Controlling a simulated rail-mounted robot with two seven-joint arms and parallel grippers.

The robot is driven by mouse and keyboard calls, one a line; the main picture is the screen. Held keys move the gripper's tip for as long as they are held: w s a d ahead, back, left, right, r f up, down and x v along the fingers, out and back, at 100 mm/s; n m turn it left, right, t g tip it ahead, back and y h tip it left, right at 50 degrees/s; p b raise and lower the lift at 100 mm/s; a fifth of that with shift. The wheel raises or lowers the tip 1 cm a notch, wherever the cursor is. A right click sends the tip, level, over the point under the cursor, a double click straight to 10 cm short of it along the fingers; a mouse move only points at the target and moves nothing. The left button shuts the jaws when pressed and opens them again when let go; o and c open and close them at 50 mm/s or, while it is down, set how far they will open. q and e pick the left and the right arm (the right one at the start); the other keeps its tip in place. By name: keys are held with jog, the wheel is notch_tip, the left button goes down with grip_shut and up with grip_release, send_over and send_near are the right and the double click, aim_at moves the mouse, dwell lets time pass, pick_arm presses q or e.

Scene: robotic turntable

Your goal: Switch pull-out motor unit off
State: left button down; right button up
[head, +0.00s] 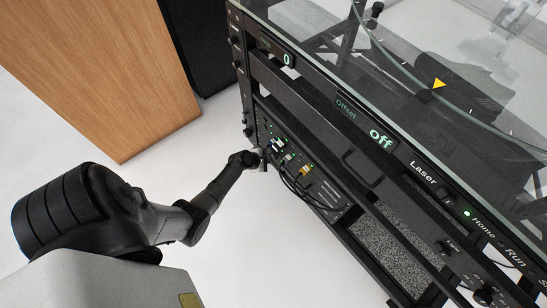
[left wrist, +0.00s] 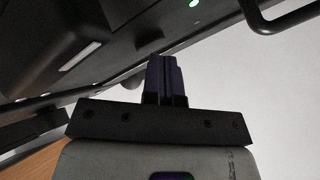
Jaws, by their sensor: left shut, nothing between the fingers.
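The pull-out motor unit appears to be the black panel (head: 328,197) low in the side of the black turntable frame. It carries small green lights, plugs and dark cables. My left gripper (head: 262,158) is at the panel's left end in the head view, close to the lights; I cannot tell whether it touches. In the left wrist view the fingers of my left gripper (left wrist: 163,78) are shut together and empty, with a dark panel surface ahead. A lit green lamp (left wrist: 193,3) is at the top of that view. The unit's switch cannot be made out clearly. My right gripper is not in view.
The turntable's glass top (head: 330,40) overhangs the frame. Front displays read "0" (head: 286,58) and "off" (head: 381,139). A wooden panel (head: 100,70) stands at the upper left. A dark curved bar or cable (left wrist: 270,22) crosses the wrist view's upper right. White floor is clear between.

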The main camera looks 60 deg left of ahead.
pick_arm(q)
jog(key=shift+w, duration=0.1)
dwell(0.4)
jog(key=shift+s+d+p, duration=0.1)
jog(key=shift+s+p, duration=0.3)
jog(key=shift+s, duration=0.5)
jog(key=s, duration=0.2)
jog(key=s+p, duration=0.1)
jog(key=s, duration=0.3)
jog(key=shift+d+p, duration=0.25)
jog(key=shift+p, duration=0.1)
